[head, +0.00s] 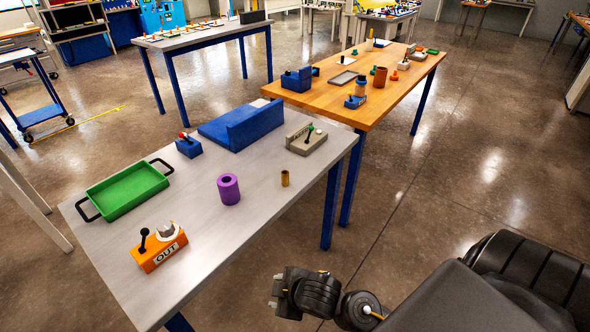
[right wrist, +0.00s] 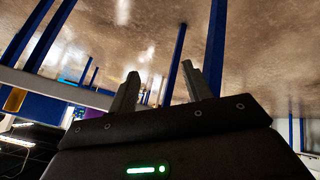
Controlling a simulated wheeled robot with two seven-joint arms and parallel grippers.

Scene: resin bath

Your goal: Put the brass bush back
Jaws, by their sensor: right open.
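The brass bush (head: 285,178) is a small brass-coloured cylinder standing upright on the grey table (head: 130,265), near its right edge. A larger purple cylinder (head: 229,189) with a hole in its top stands to its left. My right gripper (head: 276,291) is beyond the table's right edge, away from the bush. In the right wrist view its two fingers (right wrist: 160,70) are apart with nothing between them. My left gripper is not in view.
The grey table also holds a green tray (head: 122,190) with black handles, an orange block marked OUT (head: 160,254) with a black lever, a blue angled block (head: 243,127), a small blue lever box (head: 188,146) and a grey lever box (head: 306,139). A wooden table (head: 345,108) stands behind.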

